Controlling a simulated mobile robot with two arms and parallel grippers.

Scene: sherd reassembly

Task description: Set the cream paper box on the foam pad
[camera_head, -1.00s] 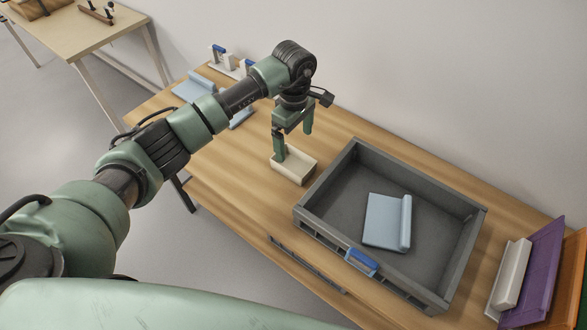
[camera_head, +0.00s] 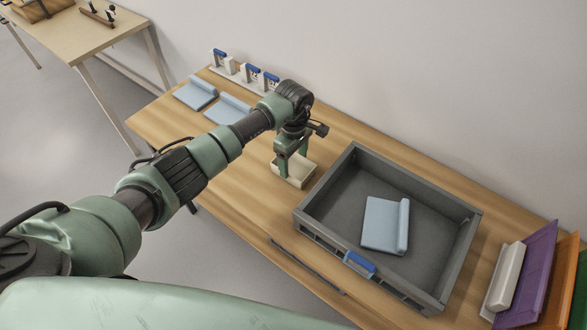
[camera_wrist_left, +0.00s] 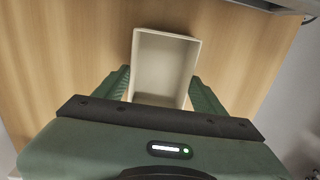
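The cream paper box (camera_head: 301,172) is a small open-topped box standing on the wooden table, left of the grey tray. My left gripper (camera_head: 292,158) points down at it, with its fingers low at the box. In the left wrist view the empty box (camera_wrist_left: 163,66) lies between the two spread fingers (camera_wrist_left: 160,88), close to both; I cannot tell whether they touch it. A light blue pad with a raised roll along one edge (camera_head: 381,224) lies in the grey tray; I cannot tell if it is the foam pad. My right gripper is not in view.
The grey tray (camera_head: 330,188) has raised walls and a blue-topped front tag. Two more light blue pads (camera_head: 196,92) (camera_head: 228,109) lie at the table's far left, by white stands with blue tops (camera_head: 250,73). Purple and orange panels (camera_head: 533,266) stand at the right.

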